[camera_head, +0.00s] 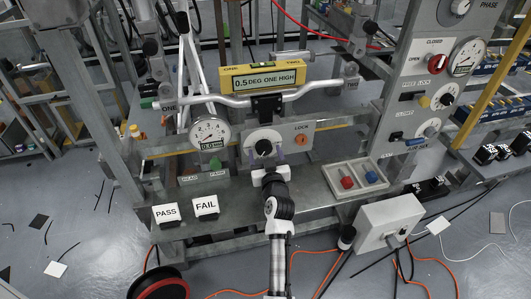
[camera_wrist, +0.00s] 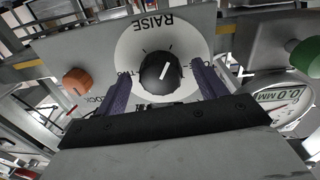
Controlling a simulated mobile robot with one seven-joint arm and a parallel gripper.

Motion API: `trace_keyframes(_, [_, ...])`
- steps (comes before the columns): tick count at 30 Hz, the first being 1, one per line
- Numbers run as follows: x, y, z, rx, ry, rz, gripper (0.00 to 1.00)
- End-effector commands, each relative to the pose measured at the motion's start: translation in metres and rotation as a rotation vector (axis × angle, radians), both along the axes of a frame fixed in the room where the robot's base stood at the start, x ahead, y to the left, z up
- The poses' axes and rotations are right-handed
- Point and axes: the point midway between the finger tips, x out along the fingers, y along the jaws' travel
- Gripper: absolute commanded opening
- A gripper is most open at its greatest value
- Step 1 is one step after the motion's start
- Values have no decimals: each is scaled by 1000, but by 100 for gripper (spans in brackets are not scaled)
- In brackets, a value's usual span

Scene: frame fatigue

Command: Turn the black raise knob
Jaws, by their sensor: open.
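The black raise knob (camera_wrist: 161,72) sits on a round white dial with the word RAISE, on a grey panel, in the wrist view. Its white pointer line leans slightly off the dial's axis. In the head view the knob (camera_head: 263,147) shows on the front panel of the bench, just beyond my gripper. My gripper (camera_wrist: 160,92) is open, with one dark finger on each side of the knob. The fingers look apart from the knob; their exact depth along it is hard to tell. In the head view my gripper (camera_head: 267,165) is directly in front of the knob.
An orange LOCK knob (camera_head: 301,140) is right of the dial. A gauge (camera_head: 210,133) and a green knob (camera_head: 215,163) stand left. A tray (camera_head: 345,191) with red and blue buttons lies right. PASS (camera_head: 166,213) and FAIL (camera_head: 205,206) blocks stand front left.

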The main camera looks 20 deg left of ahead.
Motion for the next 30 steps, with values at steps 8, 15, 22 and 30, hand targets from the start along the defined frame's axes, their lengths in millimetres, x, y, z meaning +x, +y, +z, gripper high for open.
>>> trace_keyframes(8, [1, 1, 0, 0, 0, 0, 71])
trace_keyframes(15, [1, 1, 0, 0, 0, 0, 39])
trace_keyframes(22, [1, 1, 0, 15, 10, 0, 26])
trace_keyframes(30, [0, 1, 2, 206, 141, 0, 26])
